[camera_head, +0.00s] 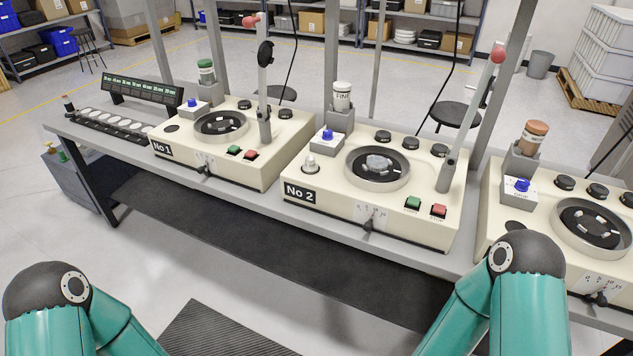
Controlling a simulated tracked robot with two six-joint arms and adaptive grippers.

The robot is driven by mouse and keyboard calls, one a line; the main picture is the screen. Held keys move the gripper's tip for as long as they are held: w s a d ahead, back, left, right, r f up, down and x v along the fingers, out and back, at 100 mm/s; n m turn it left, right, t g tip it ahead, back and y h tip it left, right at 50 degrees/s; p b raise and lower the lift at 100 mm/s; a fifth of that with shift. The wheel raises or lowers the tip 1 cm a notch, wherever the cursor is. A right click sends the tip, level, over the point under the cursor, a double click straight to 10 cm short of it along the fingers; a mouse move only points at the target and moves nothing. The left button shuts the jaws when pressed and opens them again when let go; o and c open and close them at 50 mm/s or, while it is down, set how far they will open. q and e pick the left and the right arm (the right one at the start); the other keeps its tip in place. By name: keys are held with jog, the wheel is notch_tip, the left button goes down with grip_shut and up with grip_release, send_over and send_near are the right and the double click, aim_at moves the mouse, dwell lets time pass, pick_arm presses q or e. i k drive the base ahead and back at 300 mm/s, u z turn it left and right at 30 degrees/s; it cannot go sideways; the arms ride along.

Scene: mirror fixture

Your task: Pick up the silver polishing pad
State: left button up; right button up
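A small silver knobbed piece (311,164) stands upright at the left of the machine top marked No 2 (300,193); it looks like the silver polishing pad, though its underside is hidden. A grey, uneven round piece (379,162) lies in the round dark bowl (351,179) of the same machine; I cannot tell what it is. Only teal links of my two arms show at the bottom left and bottom right. Neither gripper is in the picture, and nothing is seen near the silver piece but the machine's own parts.
Machine No 1 (162,149) stands left, a third machine (490,255) right. Levers with red knobs (498,55) and grey posts (486,110) rise above the bench. A white jar (342,97) stands behind the silver piece, a blue button (327,135) nearby. A dark mat (220,335) lies in front.

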aim_at(310, 166)
jog(key=u, duration=0.2)
jog(key=i, duration=1.05)
jog(key=z, duration=0.1)
